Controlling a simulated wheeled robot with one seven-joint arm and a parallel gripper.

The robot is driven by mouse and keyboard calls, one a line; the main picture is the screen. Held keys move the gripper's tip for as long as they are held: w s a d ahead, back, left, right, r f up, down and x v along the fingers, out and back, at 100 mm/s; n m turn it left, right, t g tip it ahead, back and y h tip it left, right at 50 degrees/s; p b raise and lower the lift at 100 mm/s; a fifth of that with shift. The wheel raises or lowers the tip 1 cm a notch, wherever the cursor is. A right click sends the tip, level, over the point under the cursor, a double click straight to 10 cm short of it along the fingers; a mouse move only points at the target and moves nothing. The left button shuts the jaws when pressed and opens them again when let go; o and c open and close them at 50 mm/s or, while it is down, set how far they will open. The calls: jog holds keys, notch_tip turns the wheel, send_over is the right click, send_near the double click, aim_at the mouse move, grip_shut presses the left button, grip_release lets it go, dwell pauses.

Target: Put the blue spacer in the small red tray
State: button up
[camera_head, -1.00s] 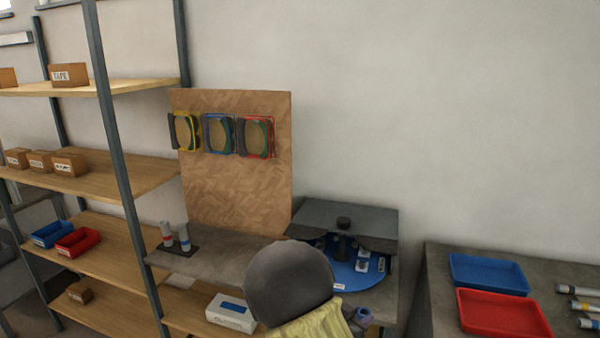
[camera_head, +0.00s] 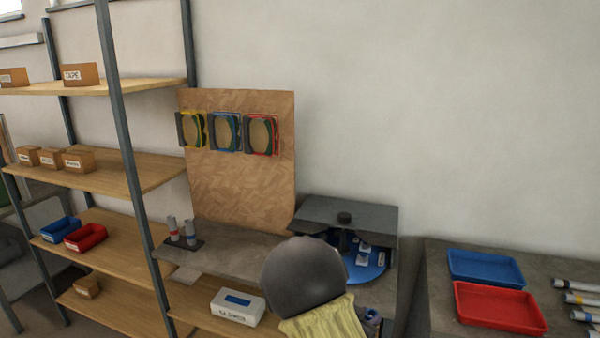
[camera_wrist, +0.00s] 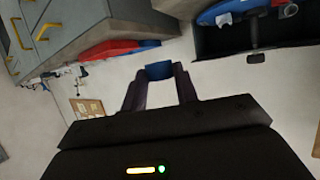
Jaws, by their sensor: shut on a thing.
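The blue spacer (camera_wrist: 159,70) is held between the fingertips of my gripper (camera_wrist: 160,82) in the wrist view. Only its near face shows, and the floor lies beyond it. In the head view my arm hides most of the gripper at the bottom centre. A small red tray (camera_head: 86,238) sits on the third shelf of the rack at the left, well away from the gripper. It appears empty.
A small blue tray (camera_head: 60,229) stands beside the small red one. A larger red tray (camera_head: 500,322) and blue tray (camera_head: 486,268) lie on the right bench with several tubes. A rack post (camera_head: 134,150) stands right of the small trays. A white box (camera_head: 237,306) is on the low shelf.

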jog(key=shift+w+d+f, duration=0.25)
jog(key=shift+d+f, duration=0.05)
jog(key=shift+d, duration=0.15)
jog(key=shift+w+d+f+n+t+y, duration=0.15)
jog(key=shift+d+f+n+t+y, duration=0.25)
jog(key=shift+f+n+y, duration=0.15)
jog(key=shift+w+d+f+n+t+y, duration=0.1)
jog(key=shift+d+f+n+t+y, duration=0.15)
jog(key=shift+f+n+t+y, duration=0.25)
jog(key=s+a+f+n+t+y, duration=0.2)
jog(key=f+n+y, duration=0.4)
jog(key=f, duration=0.7)
jog(key=shift+s+a+f+n+y, duration=0.2)
jog(key=shift+s+a+n+y, duration=0.15)
jog(key=shift+s+a+y, duration=0.5)
jog(key=shift+s+d, duration=0.15)
jog(key=s+r+p, duration=0.4)
jog(key=r+p, duration=0.5)
jog(key=p, duration=0.5)
jog(key=shift+s+p, duration=0.15)
jog(key=shift+p, duration=0.2)
